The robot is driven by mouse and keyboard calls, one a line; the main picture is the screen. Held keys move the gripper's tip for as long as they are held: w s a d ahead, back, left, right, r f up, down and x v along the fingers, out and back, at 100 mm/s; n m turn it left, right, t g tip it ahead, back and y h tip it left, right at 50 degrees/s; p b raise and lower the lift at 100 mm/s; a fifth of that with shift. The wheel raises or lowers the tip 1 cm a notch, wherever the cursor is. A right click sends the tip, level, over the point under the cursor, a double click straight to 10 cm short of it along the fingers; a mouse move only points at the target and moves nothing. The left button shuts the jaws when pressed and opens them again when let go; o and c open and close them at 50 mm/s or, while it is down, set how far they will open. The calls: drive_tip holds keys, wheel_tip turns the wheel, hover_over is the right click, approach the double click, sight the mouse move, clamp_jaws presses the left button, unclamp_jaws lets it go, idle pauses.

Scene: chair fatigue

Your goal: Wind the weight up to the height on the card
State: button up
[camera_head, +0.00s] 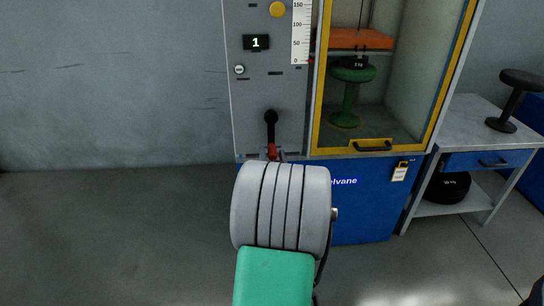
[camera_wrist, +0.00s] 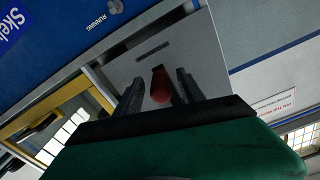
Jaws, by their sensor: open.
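In the head view a black crank (camera_head: 270,122) sits on the grey panel, with a red handle (camera_head: 272,152) at its lower end. My gripper (camera_wrist: 160,78) is open in the wrist view, with the red handle (camera_wrist: 161,86) between its two fingers; I cannot tell if they touch it. My arm hides most of the gripper in the head view. Inside the yellow-framed case, a dark weight (camera_head: 355,62) is just above a green stool (camera_head: 350,90), under an orange block (camera_head: 361,39). A white scale (camera_head: 301,32) stands beside the case.
The panel display (camera_head: 256,42) reads 1. A yellow button (camera_head: 277,9) is above it. The case door has a black handle (camera_head: 372,146). A side table (camera_head: 470,125) at right bears a black stool (camera_head: 515,98). The floor at left is clear.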

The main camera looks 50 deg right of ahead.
drive_tip(key=shift+w+d, duration=0.3)
clamp_jaws()
idle(0.3)
idle(1.0)
